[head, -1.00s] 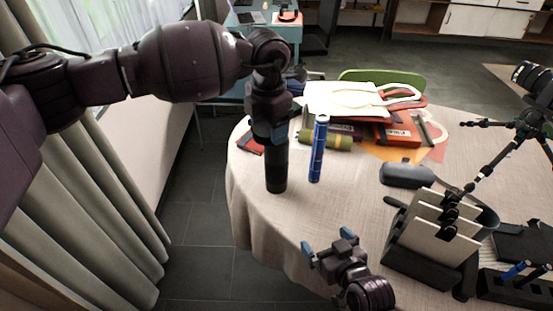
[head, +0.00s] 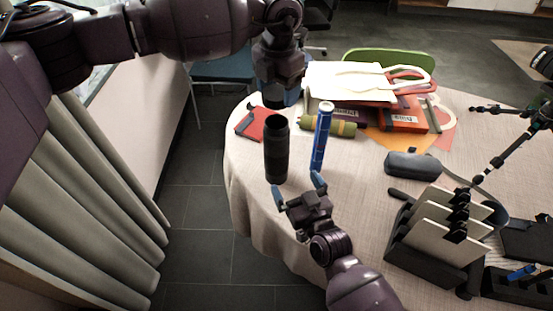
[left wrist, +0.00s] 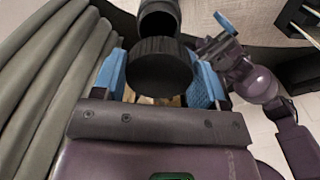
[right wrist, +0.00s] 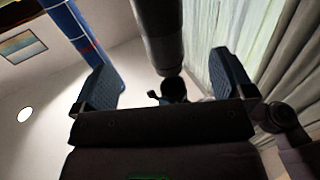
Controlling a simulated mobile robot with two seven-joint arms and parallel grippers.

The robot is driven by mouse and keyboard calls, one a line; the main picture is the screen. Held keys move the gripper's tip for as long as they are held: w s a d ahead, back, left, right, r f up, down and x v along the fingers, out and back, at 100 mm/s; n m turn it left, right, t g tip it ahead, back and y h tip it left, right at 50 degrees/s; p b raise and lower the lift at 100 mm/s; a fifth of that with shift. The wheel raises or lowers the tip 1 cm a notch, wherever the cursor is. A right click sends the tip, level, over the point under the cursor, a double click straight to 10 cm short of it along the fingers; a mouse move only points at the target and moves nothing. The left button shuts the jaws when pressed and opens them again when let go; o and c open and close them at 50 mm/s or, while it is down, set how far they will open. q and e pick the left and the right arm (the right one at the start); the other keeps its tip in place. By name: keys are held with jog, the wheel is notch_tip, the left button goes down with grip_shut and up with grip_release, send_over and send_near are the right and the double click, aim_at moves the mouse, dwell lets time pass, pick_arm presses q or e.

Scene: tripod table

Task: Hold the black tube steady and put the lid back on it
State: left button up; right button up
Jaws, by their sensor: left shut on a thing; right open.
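The black tube (head: 277,152) stands upright on the table near its left edge, its top open. My left gripper (head: 275,92) is shut on the round black lid (head: 273,101) and holds it above the tube, apart from it. The left wrist view shows the ribbed lid (left wrist: 160,68) between the blue fingers, with the tube (left wrist: 160,18) beyond. My right gripper (head: 298,187) is open and empty, close in front of the tube. In the right wrist view the tube (right wrist: 160,35) lies beyond the gap between the fingers, not gripped.
A blue tube (head: 322,138) stands upright just right of the black tube. Behind are a red book (head: 250,122), an olive roll (head: 330,126) and a stack of bags (head: 350,82). A dark case (head: 412,163) and a card holder (head: 437,235) stand to the right.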

aim_at(281, 160)
jog(key=x, duration=1.2)
jog(key=c, duration=1.4)
pick_arm(q)
jog(key=shift+f, duration=2.45)
jog(key=shift+f, duration=0.95)
jog(key=shift+f, duration=0.55)
